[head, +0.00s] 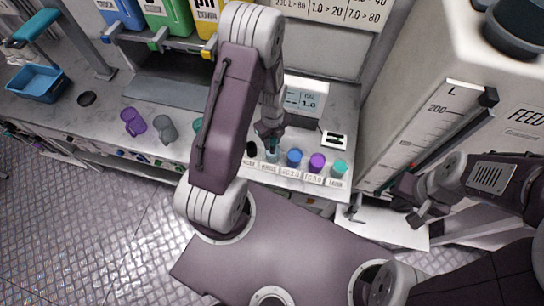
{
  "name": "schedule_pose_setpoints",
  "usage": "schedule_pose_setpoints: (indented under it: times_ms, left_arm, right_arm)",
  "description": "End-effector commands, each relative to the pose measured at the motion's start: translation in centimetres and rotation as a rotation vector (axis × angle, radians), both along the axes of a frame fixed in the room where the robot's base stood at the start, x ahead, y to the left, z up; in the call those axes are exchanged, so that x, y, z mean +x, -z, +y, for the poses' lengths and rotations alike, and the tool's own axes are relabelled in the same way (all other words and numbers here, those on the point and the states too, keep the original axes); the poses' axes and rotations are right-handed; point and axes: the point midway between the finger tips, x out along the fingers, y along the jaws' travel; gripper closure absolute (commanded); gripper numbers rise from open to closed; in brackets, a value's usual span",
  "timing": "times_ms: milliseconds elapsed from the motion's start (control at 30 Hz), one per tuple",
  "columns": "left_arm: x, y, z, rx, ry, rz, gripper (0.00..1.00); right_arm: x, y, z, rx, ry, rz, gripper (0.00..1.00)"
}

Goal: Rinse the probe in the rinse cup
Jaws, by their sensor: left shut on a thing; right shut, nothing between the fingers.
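A row of small cups stands on the bench's front strip, with labels below them. The rinse cup (270,157) is the pale one second from the left, next to a black-topped one. My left gripper (269,133) is shut on the probe, right above the rinse cup. The probe is mostly hidden by the gripper, and I cannot tell whether its tip is inside the cup. My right gripper (416,218) is shut and empty, low at the right, away from the cups.
Blue (294,157), purple (317,161) and teal (339,168) cups stand right of the rinse cup. A meter (304,97) reading 1.0 stands behind. Tumblers (134,122) lie to the left. The large feed tank (445,100) bounds the right side.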

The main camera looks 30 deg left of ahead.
Motion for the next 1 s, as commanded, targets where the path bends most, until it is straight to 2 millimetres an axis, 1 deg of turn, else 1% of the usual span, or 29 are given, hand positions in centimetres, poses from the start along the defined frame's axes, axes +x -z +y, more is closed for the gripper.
schedule_pose_setpoints:
  times_ms: [233,333,1000]
  left_arm:
    - [0.0,-0.1,0.0,0.0,0.0,0.0,1.0]
    - [0.0,-0.7,0.0,0.0,0.0,0.0,1.0]
    - [0.0,-7.4,0.0,0.0,0.0,0.0,1.0]
  right_arm:
    - [0.0,-0.1,0.0,0.0,0.0,0.0,1.0]
    - [0.0,-0.6,0.0,0.0,0.0,0.0,1.0]
    - [0.0,-6.4,0.0,0.0,0.0,0.0,1.0]
